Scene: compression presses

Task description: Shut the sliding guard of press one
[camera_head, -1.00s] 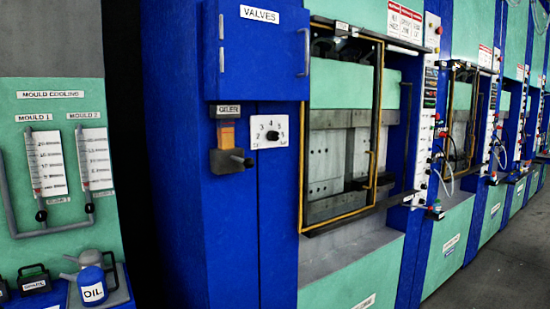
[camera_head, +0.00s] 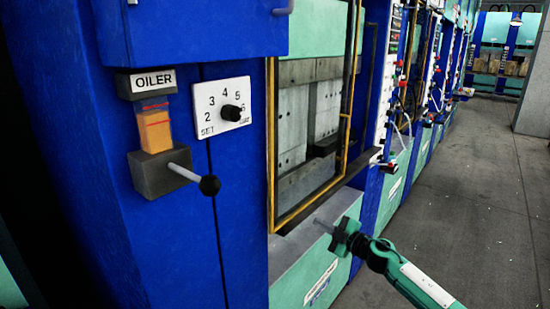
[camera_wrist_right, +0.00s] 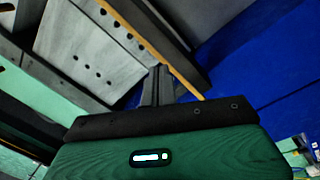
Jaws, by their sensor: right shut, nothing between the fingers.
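The sliding guard of the near press is a yellow-edged frame (camera_head: 273,150) in the head view. It stands across the left part of the press opening, with an uncovered gap to the right of its right upright. My right gripper (camera_head: 318,222) is low in front of the press, near the guard's lower edge, fingers together and empty. In the right wrist view my fingers (camera_wrist_right: 157,84) show beside the guard's yellow bar (camera_wrist_right: 150,40); I cannot tell whether they touch it. My left gripper is not in view.
An oiler (camera_head: 160,135) with a protruding black-knobbed lever and a dial plate (camera_head: 222,107) are on the blue panel at left. A blue valve box (camera_head: 190,30) juts out above. A control strip (camera_head: 388,85) stands right of the opening. The floor (camera_head: 460,200) at right is clear.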

